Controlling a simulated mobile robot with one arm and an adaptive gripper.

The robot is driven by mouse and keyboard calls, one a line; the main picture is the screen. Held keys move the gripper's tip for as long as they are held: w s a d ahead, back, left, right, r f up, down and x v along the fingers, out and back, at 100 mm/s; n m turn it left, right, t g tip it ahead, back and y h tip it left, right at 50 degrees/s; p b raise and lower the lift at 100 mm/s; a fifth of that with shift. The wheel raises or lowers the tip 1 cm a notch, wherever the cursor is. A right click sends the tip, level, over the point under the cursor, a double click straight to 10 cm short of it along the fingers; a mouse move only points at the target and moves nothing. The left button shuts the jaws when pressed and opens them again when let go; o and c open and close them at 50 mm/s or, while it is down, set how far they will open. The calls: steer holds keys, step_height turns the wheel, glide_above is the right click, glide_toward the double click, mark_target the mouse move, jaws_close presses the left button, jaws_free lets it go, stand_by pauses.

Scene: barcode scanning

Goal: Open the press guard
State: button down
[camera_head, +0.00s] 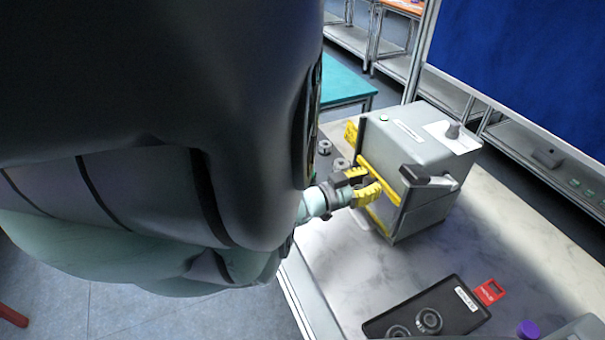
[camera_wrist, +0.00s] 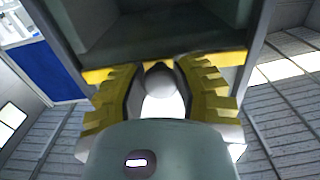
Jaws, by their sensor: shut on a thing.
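The press is a grey box (camera_head: 428,140) on the table in the head view, with a black-handled lever (camera_head: 425,178) on its side. Its guard has a yellow edge (camera_head: 378,178) on the face towards my arm. In the wrist view the yellow edge (camera_wrist: 98,76) crosses behind my fingers, with the press's dark hollow (camera_wrist: 160,30) above it. My gripper (camera_head: 368,188), with ribbed yellow fingers, is at that face. In the wrist view my gripper (camera_wrist: 160,85) is shut on a round grey knob (camera_wrist: 161,78) at the yellow edge. How far the guard stands open is unclear.
A black tray (camera_head: 450,312) with round parts and a red tag (camera_head: 489,291) lie nearer on the marble table (camera_head: 350,270). Several small round parts stand beside the press. A purple-topped item (camera_head: 528,329) is at the bottom right. A blue panel (camera_head: 530,60) rises behind.

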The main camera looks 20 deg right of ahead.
step_height(320, 180, up, 11)
steer(key=p, duration=1.1)
steer(key=shift+f, duration=0.15)
steer(key=c, duration=0.6)
jaws_free()
steer(key=shift+s+a+f, duration=0.1)
steer(key=shift+a+f, duration=0.1)
steer(key=shift+a, duration=0.4)
glide_toward(389, 143)
steer(key=a, duration=0.5)
steer(key=shift+s+a+r, duration=0.1)
steer(key=shift+s+a, duration=0.05)
steer(key=shift+a, duration=0.25)
